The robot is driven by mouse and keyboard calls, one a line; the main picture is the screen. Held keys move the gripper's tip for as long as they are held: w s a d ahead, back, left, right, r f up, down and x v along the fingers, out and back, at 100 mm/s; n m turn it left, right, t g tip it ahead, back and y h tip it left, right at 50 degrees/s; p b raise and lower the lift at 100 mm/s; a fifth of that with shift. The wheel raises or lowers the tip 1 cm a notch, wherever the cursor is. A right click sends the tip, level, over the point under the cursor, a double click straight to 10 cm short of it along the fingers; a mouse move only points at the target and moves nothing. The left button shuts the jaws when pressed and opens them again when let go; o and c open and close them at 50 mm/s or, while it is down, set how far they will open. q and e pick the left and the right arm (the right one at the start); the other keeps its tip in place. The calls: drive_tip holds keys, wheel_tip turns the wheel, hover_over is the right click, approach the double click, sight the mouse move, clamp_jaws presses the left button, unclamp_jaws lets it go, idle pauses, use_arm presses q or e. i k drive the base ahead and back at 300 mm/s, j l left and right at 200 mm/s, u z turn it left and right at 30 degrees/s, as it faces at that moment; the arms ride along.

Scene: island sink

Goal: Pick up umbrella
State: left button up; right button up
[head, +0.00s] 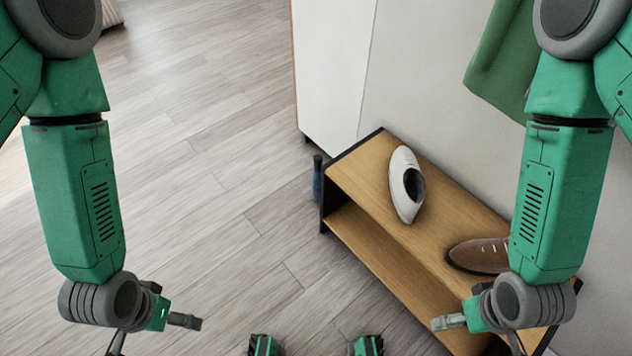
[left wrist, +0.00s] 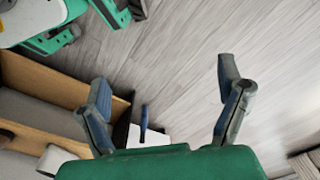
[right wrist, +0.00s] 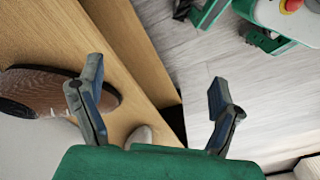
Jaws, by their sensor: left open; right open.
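A slim blue object with a dark top, seemingly the umbrella (head: 317,180), stands upright at the far left end of the wooden shoe bench. In the left wrist view the same blue object (left wrist: 143,122) shows small, beyond and between the fingers. My left gripper (head: 155,338) is open and empty above the floor at lower left, well apart from the umbrella. My right gripper (head: 479,338) is open and empty over the near part of the bench. In the right wrist view, the fingers (right wrist: 155,85) are spread with nothing held; the umbrella does not show there.
The wooden bench (head: 355,232) has dark end frames and an open lower shelf. A white shoe (head: 404,180) and a brown shoe (head: 480,255) lie on top. A white cabinet (head: 330,70) stands behind; green cloth (head: 500,60) hangs at right.

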sight(317, 159)
drive_tip(key=i+j+z, duration=0.1)
drive_tip(key=z, duration=0.4)
drive_tip(key=i+j+z, duration=0.1)
drive_tip(key=z, duration=0.35)
drive_tip(key=j+z, duration=0.15)
drive_tip(key=z, duration=0.35)
drive_tip(key=i+j+z, duration=0.2)
drive_tip(key=j+z, duration=0.15)
drive_tip(key=j, duration=0.75)
drive_tip(key=j+z, duration=0.3)
drive_tip(key=j, duration=0.75)
